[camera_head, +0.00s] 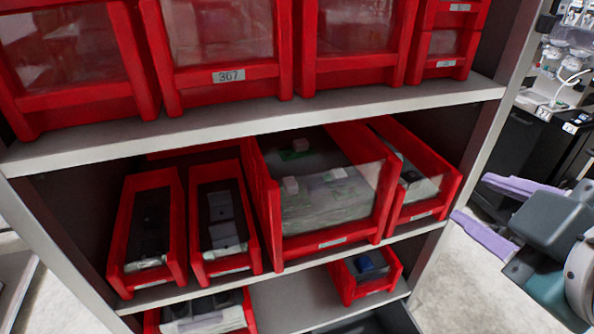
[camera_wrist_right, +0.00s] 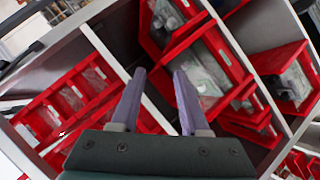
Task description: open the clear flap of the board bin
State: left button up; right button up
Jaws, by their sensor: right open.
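A large red bin (camera_head: 385,205) on the middle shelf holds clear bags with green, board-like pieces and small white blocks. Its clear flap (camera_head: 357,172) spans the front; its exact position is hard to tell. No label reads clearly, but this looks like the board bin. My right gripper (camera_head: 470,196) has purple fingers, open and empty, to the right of the shelf unit and apart from the bins. In the right wrist view its fingers (camera_wrist_right: 160,72) point toward the shelves, with nothing between them. My left gripper is not in view.
A narrower red bin (camera_head: 447,186) stands right of the large one, nearest my right gripper. Two narrow bins stand left. The upper shelf (camera_head: 270,118) overhangs with closed clear-fronted bins. The grey side post (camera_head: 487,150) edges the unit. A small bin (camera_head: 346,283) sits below.

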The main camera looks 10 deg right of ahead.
notch_tip(320, 180, down, 6)
jog(key=w+a+n+t+b, duration=0.25)
jog(key=n+t+b, duration=0.2)
jog(key=b, duration=0.25)
jog(key=n+t+y+b, duration=0.2)
jog(key=n+y+b, duration=0.3)
jog(key=n, duration=0.2)
send_near(339, 188)
jog(key=w, duration=0.2)
jog(key=w+p, duration=0.1)
jog(key=w, duration=0.5)
jog(key=shift+w+a+r, duration=0.1)
jog(key=shift+w+a, duration=0.1)
jog(key=shift+a, duration=0.1)
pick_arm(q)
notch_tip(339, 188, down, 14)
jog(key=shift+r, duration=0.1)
pick_arm(e)
grip_shut()
